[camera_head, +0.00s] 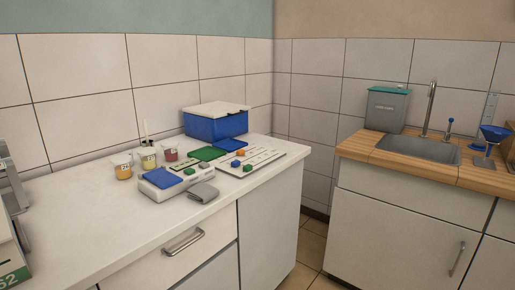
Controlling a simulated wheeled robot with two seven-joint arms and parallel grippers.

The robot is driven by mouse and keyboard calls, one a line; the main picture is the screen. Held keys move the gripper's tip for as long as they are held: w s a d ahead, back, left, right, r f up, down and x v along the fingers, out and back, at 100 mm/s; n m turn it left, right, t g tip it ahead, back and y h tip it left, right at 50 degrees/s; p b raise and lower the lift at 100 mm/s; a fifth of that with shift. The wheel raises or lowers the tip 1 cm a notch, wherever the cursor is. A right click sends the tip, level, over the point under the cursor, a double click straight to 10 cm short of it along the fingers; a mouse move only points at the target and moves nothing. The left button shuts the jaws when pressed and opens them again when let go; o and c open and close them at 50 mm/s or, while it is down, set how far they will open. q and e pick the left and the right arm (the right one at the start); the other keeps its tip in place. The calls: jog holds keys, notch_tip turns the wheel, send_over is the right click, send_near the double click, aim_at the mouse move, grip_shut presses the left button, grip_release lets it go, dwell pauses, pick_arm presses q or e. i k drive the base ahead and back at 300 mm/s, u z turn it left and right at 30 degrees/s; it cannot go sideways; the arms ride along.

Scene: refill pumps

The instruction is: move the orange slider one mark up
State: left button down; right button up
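A small orange slider (240,153) sits on a pale flat panel (268,156) on the left counter. The panel has rows of small dark marks, too small to read. A blue slider (236,163) and a green slider (248,168) are on the same panel, nearer the front. The orange one is the farthest back of these three. Neither of my grippers shows in the head view, and nothing is touching the orange slider.
Left of the panel are a white device with a blue top (161,177), a grey cloth-like item (203,192) and several small cups. A blue box with a white lid (214,127) stands behind. The counter's front left (95,220) is clear. A sink (425,149) is at right.

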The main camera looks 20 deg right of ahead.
aim_at(240, 152)
jog(key=z, duration=1.85)
jog(key=i, duration=2.55)
jog(key=u, duration=2.55)
